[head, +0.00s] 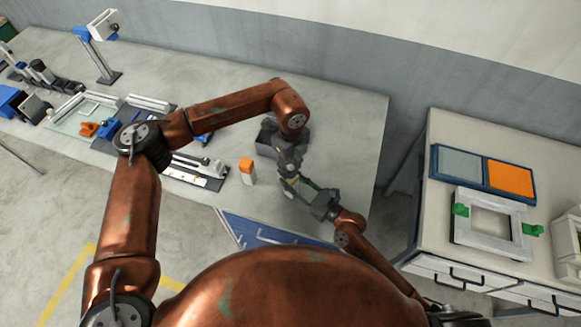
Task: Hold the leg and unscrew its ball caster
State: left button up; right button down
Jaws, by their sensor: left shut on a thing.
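My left gripper (290,170) reaches down from above over the right part of the workbench. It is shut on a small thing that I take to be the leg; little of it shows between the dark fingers. My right gripper (299,188) comes in from the lower right and its fingers are close to the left gripper's tips. Whether it is open or shut is too small to tell. I cannot make out the ball caster, which is hidden or too small among the fingers.
A white block with an orange top (247,171) stands just left of the grippers. Tools and trays crowd the left. The bench's right end (358,130) is clear. A cabinet (408,225) stands further right.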

aim_at(291, 167)
pick_arm(q)
jog(key=shift+r, duration=0.15)
jog(key=shift+r, duration=1.9)
pick_arm(e)
jog(key=c, duration=1.4)
grip_release()
jog(key=shift+c, duration=0.2)
